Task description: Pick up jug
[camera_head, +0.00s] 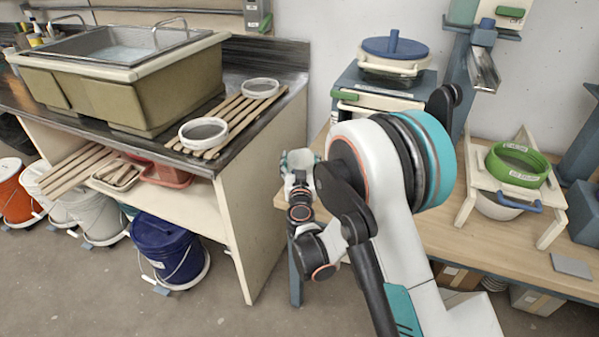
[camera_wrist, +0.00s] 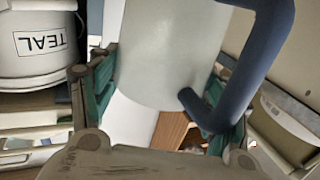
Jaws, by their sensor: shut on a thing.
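The jug (camera_wrist: 160,45) is a pale, whitish-green cylinder with a thick blue handle (camera_wrist: 265,60) on its right in the wrist view. My gripper (camera_wrist: 165,85) is shut on the jug's body, with a green-padded finger on each side; the handle passes in front of the right finger. In the head view the jug (camera_head: 301,159) is small and pale, at the end of my gripper (camera_head: 299,182), near the left end of the wooden table. My arm hides part of the table beside it. Whether the jug's base touches anything is not clear.
A white bucket labelled TEAL (camera_wrist: 38,62) stands close at left in the wrist view. The counter with a sink (camera_head: 120,75) is left, with a blue bucket (camera_head: 168,248) below. A green-rimmed sieve (camera_head: 518,165) sits on a stand at right.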

